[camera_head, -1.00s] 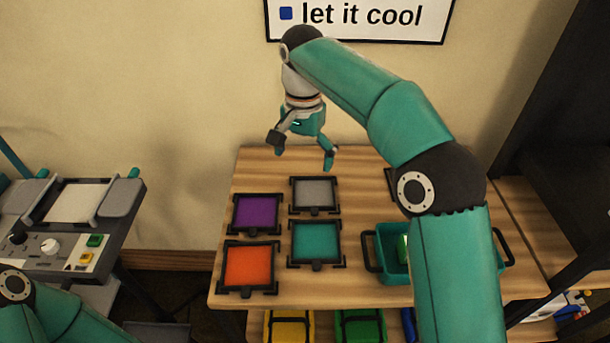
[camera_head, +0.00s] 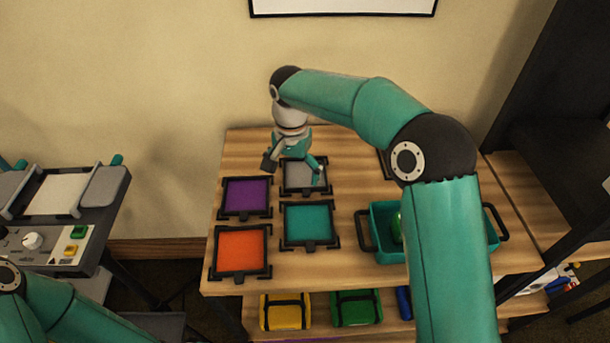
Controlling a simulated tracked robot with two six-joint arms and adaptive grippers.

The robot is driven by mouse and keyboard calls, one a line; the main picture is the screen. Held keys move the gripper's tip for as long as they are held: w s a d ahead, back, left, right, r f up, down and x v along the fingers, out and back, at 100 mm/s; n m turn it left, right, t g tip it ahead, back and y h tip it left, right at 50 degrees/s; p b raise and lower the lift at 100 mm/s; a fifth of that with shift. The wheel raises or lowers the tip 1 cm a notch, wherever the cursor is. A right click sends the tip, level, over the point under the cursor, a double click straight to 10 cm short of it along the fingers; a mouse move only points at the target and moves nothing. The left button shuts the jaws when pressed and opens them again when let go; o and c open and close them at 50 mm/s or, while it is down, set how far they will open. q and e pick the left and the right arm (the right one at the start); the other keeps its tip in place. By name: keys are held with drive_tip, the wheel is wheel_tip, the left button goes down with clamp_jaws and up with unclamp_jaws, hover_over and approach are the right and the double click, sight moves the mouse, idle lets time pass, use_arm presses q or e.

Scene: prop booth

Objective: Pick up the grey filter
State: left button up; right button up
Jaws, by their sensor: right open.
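The grey filter (camera_head: 300,178) lies flat in its black frame at the back of the wooden table, right of the purple filter (camera_head: 246,197) and behind the teal filter (camera_head: 309,222). My right gripper (camera_head: 293,171) is open, pointing down over the grey filter. One finger shows near the filter's left side and the other in front of its right part. The gripper covers part of the filter, and I cannot tell whether it touches the frame. My left arm shows only at the lower left; its gripper is out of view.
An orange filter (camera_head: 240,250) lies at the front left of the wooden table (camera_head: 340,277). A teal bin (camera_head: 379,244) with black handles and a green item stands right, partly behind my right arm. A machine (camera_head: 75,228) stands left. Yellow and green cases (camera_head: 357,308) lie on the lower shelf.

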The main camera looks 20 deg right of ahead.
sight(295, 189)
wheel_tip(295, 189, down, 5)
drive_tip(key=shift+s+d+r, duration=0.1)
drive_tip(key=shift+s+d, duration=0.05)
drive_tip(key=c, duration=1.1)
drive_tip(key=shift+r, duration=0.1)
